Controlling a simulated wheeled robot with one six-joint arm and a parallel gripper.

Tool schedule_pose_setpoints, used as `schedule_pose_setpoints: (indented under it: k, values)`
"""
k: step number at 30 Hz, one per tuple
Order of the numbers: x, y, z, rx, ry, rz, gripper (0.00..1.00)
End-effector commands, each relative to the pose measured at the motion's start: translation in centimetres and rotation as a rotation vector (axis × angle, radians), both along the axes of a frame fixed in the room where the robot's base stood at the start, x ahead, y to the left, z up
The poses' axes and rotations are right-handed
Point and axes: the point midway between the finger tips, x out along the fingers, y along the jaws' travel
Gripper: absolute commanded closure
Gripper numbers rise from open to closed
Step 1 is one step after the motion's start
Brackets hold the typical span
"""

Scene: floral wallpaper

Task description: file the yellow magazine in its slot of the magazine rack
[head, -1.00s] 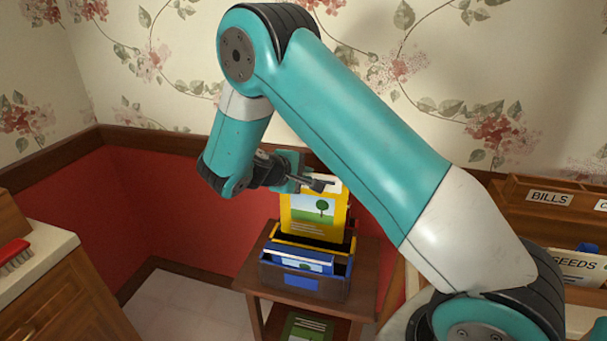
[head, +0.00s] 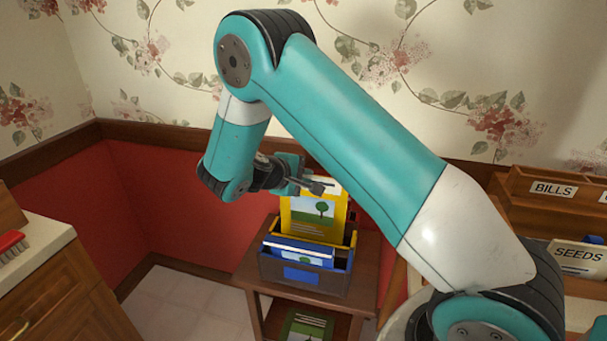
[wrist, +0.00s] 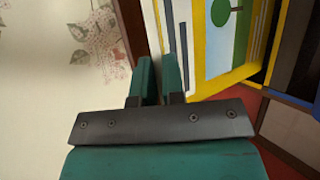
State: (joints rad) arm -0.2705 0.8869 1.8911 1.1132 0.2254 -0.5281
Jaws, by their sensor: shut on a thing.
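My gripper (head: 316,187) is shut on the top edge of the yellow magazine (head: 312,214), which has a tree picture on its cover. The magazine stands roughly upright at the magazine rack (head: 334,280), behind a blue magazine (head: 300,252). Its lower edge is hidden, so I cannot tell how deep it sits. The rack has a blue label on its front. In the wrist view, my fingers (wrist: 160,72) are close together and the yellow magazine (wrist: 243,72) extends to their right.
The rack stands on a small wooden table (head: 366,275) with a green magazine (head: 306,326) on its lower shelf. A brown organizer labelled BILLS (head: 530,188) and a SEEDS packet (head: 580,258) are at right. A counter (head: 40,255) with a red brush (head: 12,242) is at left.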

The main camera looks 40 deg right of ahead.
Motion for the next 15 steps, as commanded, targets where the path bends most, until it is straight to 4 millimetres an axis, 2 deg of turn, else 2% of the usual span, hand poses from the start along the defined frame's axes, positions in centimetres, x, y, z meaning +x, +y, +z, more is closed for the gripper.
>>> schedule_pose_setpoints:
  k: [15]
  values:
    - [0.0, 0.1, -3.5, -0.009, -0.003, 0.002, 1.00]
